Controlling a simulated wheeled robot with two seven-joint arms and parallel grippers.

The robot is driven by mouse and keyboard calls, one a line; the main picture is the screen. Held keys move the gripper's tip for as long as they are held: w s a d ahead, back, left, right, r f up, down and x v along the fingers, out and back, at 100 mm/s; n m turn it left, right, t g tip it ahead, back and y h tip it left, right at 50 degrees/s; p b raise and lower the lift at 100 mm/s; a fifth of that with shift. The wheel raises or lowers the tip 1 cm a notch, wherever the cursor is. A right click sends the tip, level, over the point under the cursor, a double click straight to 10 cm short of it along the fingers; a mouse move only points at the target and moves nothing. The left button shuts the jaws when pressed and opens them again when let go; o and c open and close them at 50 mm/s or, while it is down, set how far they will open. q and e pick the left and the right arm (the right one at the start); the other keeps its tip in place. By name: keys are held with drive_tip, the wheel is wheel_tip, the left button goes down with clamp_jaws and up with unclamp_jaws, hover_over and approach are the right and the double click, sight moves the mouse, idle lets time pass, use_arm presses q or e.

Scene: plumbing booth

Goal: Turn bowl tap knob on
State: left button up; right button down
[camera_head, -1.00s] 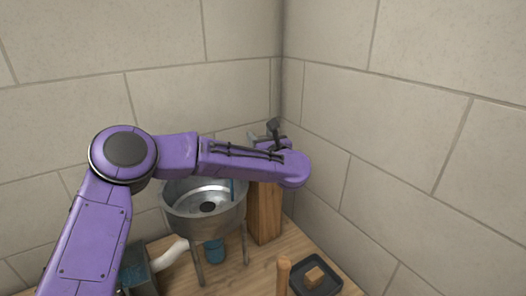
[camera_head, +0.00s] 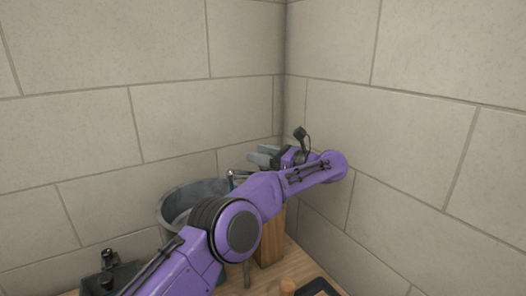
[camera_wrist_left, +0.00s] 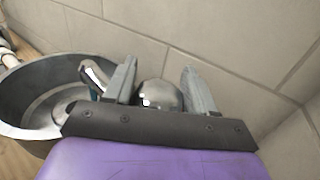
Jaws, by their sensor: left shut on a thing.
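The metal bowl (camera_head: 172,205) stands in the corner, partly hidden behind my left arm; in the left wrist view its wall (camera_wrist_left: 25,88) shows at the left. The tap spout (camera_wrist_left: 94,76) curves over the bowl's edge. The round chrome tap knob (camera_wrist_left: 158,94) sits between the two grey fingers of my left gripper (camera_wrist_left: 160,84), which is shut on it. In the head view my left gripper (camera_head: 264,157) reaches in above the wooden post, and the knob is hidden there. My right gripper is not in view.
A wooden post (camera_head: 270,243) stands below the gripper, close to the tiled corner walls. A dark box with black knobs (camera_head: 107,278) is at the lower left. A wooden peg (camera_head: 287,286) and a dark tray (camera_head: 319,289) are at the bottom edge.

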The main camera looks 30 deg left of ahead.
use_arm(q)
drive_tip(key=shift+s+f+n+g, duration=0.1)
drive_tip(key=shift+f+n+g, duration=0.2)
drive_tip(key=shift+g, duration=0.3)
